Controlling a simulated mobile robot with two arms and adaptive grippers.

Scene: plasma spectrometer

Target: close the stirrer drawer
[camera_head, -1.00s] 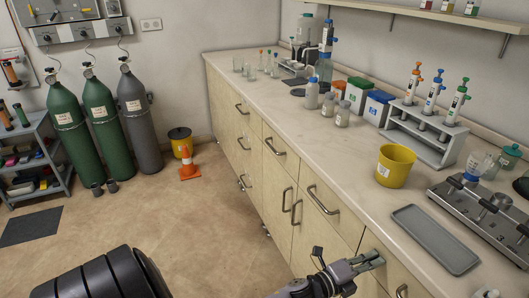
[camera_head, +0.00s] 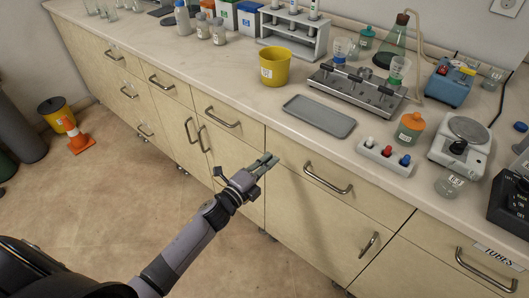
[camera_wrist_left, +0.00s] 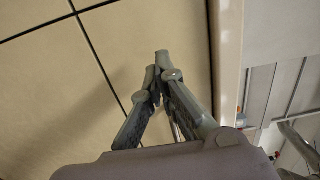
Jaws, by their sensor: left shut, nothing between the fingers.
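My left gripper (camera_head: 268,161) is shut and empty, close to the cabinet fronts just below the counter edge. It is left of a drawer (camera_head: 285,155) with a curved handle (camera_head: 327,178). In the left wrist view its fingers (camera_wrist_left: 157,62) meet at the tips, in front of beige fronts (camera_wrist_left: 150,25) with dark seams. I see no label naming the stirrer drawer, so I cannot tell which one it is. The drawer fronts near the gripper look flush. Whether the fingertips touch a front cannot be told. My right gripper is not in view.
The counter above holds a grey tray (camera_head: 318,116), a yellow bucket (camera_head: 275,66), a metal hotplate rig (camera_head: 352,92) and a white balance (camera_head: 462,142). A drawer labelled TUBES (camera_head: 492,258) is at right.

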